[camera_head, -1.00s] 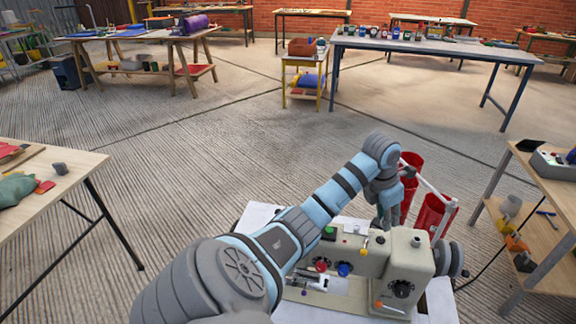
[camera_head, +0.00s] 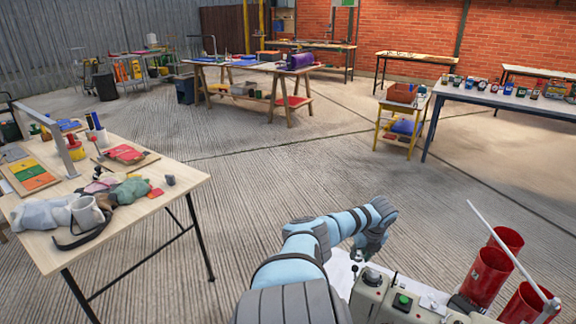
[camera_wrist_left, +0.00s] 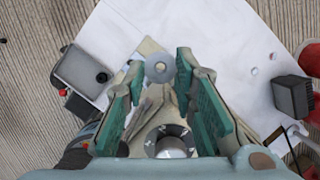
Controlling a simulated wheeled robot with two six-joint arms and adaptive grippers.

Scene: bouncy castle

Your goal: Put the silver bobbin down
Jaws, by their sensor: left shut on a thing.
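The silver bobbin (camera_wrist_left: 160,68) shows in the left wrist view as a round grey disc with a hole in its middle. It sits between the fingertips of my left gripper (camera_wrist_left: 159,72), whose green pads are shut on its edges. In the head view my left gripper (camera_head: 362,252) hangs at the back left of the sewing machine; the bobbin is too small or hidden to make out there. The cream sewing machine (camera_head: 372,297) is at the bottom right, partly cut off, with a green button (camera_head: 404,300) on top. My right gripper is not in view.
A white surface shows under the machine. Open floor lies between.

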